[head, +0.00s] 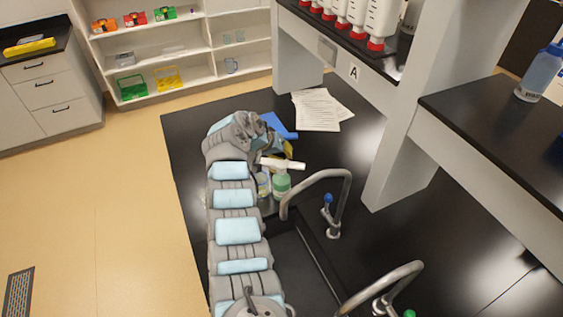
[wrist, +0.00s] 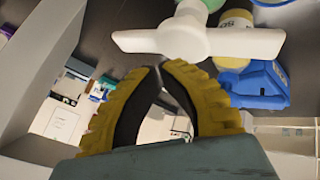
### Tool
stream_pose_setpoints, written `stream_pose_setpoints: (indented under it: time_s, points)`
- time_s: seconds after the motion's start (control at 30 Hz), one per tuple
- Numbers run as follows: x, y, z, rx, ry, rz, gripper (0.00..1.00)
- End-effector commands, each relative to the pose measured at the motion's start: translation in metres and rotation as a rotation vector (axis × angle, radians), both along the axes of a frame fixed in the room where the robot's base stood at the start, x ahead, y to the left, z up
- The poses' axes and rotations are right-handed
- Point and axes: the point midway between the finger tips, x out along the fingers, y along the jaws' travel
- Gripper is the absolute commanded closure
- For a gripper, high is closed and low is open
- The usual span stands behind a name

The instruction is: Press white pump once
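The white pump (head: 283,163) sits on top of a green bottle (head: 281,184) near the sink's back left corner in the head view. Its spout and head (wrist: 190,40) spread across the upper part of the wrist view. My gripper (wrist: 160,68) has yellow ribbed fingers, bowed apart in the middle, with their tips together or nearly so. Nothing shows between the tips. The tips appear just below the pump head in the wrist picture; I cannot tell whether they touch it. In the head view my arm partly hides the gripper.
A yellowish container (wrist: 235,37) and a blue object with a label (wrist: 262,84) are close to the pump. Curved taps (head: 337,182) stand right of it along the sink. Papers (head: 318,110) lie behind on the black bench. A shelf with red-capped bottles (head: 382,22) overhangs the back right.

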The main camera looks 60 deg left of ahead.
Motion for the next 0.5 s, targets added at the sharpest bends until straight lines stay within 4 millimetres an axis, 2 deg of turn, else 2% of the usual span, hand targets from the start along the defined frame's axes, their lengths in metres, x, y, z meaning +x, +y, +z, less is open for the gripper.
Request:
stream_pose_setpoints:
  time_s: [0.5]
  points:
    - [0.001, 0.000, 0.039, 0.001, -0.001, -0.002, 1.00]
